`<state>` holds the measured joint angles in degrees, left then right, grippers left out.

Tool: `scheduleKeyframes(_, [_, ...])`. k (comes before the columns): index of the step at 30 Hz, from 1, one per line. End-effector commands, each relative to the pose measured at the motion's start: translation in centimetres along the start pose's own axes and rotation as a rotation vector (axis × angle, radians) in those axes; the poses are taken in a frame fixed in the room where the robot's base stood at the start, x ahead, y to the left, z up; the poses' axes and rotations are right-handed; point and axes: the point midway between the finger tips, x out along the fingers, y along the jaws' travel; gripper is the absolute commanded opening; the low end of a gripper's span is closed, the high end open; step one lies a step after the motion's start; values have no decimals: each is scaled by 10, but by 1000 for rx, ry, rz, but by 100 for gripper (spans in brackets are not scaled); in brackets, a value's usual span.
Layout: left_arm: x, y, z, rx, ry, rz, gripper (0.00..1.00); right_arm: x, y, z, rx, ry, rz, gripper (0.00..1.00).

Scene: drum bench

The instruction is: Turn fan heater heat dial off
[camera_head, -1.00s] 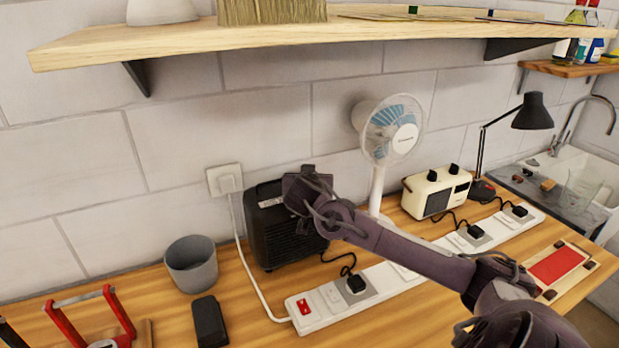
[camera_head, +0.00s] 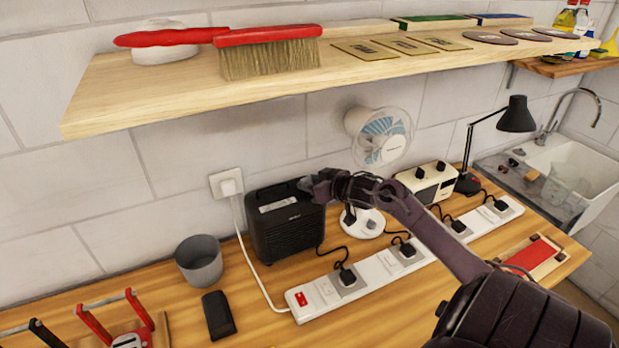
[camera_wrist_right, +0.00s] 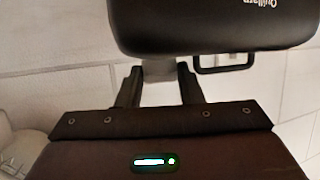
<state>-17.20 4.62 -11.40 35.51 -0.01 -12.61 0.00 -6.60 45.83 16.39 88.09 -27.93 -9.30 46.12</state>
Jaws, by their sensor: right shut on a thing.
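The fan heater (camera_head: 285,228) is a black box standing on the bench against the wall, with a grille on its front and a pale label on top. My right gripper (camera_head: 308,188) is at the heater's top right corner. In the right wrist view the heater's dark body (camera_wrist_right: 215,25) fills the top. There the right gripper's fingers (camera_wrist_right: 159,82) stand on either side of a pale grey piece, which I take to be the heat dial (camera_wrist_right: 158,70). The gripper is shut on it. The dial's setting cannot be read, and the gripper hides it in the head view. My left gripper is not in view.
A desk fan (camera_head: 380,138) and cream radio (camera_head: 427,183) stand right of the heater. A long power strip (camera_head: 375,272) with plugs lies in front. A wooden shelf (camera_head: 140,96) overhangs the bench.

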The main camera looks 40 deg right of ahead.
Motion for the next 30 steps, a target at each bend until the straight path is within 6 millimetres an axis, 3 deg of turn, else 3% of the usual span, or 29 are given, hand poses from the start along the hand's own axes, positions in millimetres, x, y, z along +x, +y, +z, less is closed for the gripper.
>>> scheduleKeyframes(15, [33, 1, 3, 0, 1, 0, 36, 3, 8, 0, -127, 3, -297, 11])
scheduleKeyframes(30, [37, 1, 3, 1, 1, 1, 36, 2, 8, -1, -147, 1, -348, 11])
